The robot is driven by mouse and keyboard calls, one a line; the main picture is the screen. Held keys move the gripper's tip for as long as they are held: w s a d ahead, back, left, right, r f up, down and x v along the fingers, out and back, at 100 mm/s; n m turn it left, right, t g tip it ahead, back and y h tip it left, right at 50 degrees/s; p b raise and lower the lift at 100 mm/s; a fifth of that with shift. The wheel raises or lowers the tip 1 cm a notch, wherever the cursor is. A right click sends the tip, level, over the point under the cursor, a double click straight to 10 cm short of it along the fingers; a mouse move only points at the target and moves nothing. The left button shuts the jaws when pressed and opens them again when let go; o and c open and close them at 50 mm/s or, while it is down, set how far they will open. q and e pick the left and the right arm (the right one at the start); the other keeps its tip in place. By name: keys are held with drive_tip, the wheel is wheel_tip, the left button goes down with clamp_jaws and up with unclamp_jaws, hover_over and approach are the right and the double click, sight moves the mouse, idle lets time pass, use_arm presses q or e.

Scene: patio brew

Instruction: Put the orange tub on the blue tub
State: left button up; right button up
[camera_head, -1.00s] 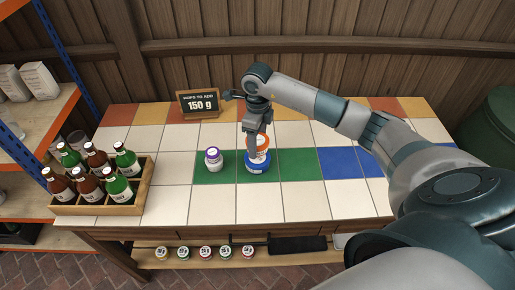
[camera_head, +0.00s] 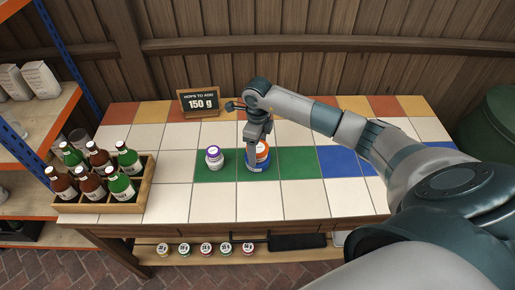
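The orange tub (camera_head: 263,150), with an orange lid, shows just right of my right gripper's fingers. It is directly over the blue tub (camera_head: 259,168) and looks stacked on it or just touching; the contact is partly hidden. The blue tub stands on the green tiles. My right gripper (camera_head: 252,151) points down at the orange tub, its fingers in front of and beside it. The finger gap is too small and hidden to read, so I cannot tell whether it grips the tub. My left gripper is not in view.
A white tub with a purple lid (camera_head: 214,158) stands close left of the stack. A wooden crate (camera_head: 146,190) of bottles is at the left. A sign (camera_head: 199,102) stands behind. Several small jars sit on the lower shelf (camera_head: 180,259). White tiles in front are clear.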

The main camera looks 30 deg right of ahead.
sight(258, 147)
drive_tip(key=shift+o, duration=0.6)
drive_tip(key=shift+r, duration=0.1)
drive_tip(key=shift+r, duration=0.4)
wheel_tip(258, 147, up, 11)
drive_tip(key=b, duration=0.4)
drive_tip(key=shift+r, duration=0.15)
